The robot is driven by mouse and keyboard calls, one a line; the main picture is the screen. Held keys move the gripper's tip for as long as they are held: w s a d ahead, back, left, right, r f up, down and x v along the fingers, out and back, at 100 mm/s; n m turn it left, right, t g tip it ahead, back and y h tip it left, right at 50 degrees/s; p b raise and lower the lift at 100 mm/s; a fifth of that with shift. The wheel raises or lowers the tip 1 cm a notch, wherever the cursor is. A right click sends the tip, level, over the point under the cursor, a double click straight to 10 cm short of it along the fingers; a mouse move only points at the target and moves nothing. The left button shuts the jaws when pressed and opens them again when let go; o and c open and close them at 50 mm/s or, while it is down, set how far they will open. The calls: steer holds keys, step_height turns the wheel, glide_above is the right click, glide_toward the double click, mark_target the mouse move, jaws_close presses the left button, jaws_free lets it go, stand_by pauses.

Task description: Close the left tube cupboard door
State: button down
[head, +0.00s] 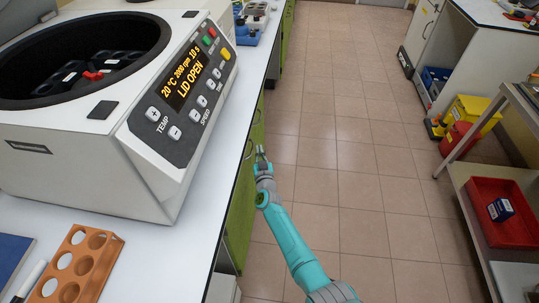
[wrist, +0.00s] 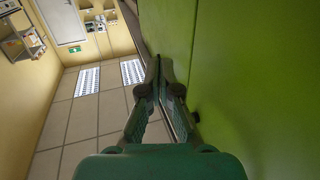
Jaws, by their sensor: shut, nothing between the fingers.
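Green cupboard fronts (head: 240,215) run below the white counter's edge in the head view. I cannot tell from it which one is the left tube cupboard door, or how far it stands open. In the wrist view a large green panel (wrist: 255,70) fills the right side, with a seam and a small dark spot near its left part. My gripper (head: 261,152) is beside the green fronts, below counter height. Its fingers (wrist: 163,75) are together and empty, close along the green surface. I cannot tell whether they touch it.
A centrifuge (head: 150,165) with a "LID OPEN" display and an orange tube rack (head: 88,262) stand on the counter (head: 180,245). The tiled floor (head: 345,155) is clear. A metal trolley with a red tray (head: 510,225) stands at the right.

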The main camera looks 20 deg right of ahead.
steer(key=shift+w+a+n+y, duration=0.3)
steer(key=shift+w+a+y, duration=0.15)
steer(key=shift+a, duration=0.2)
steer(key=shift+w+a+n+y, duration=0.3)
steer(key=shift+w+a+y, duration=0.15)
steer(key=shift+a, duration=0.15)
steer(key=s+d, duration=0.7)
steer(key=d, duration=0.5)
steer(key=shift+d, duration=0.1)
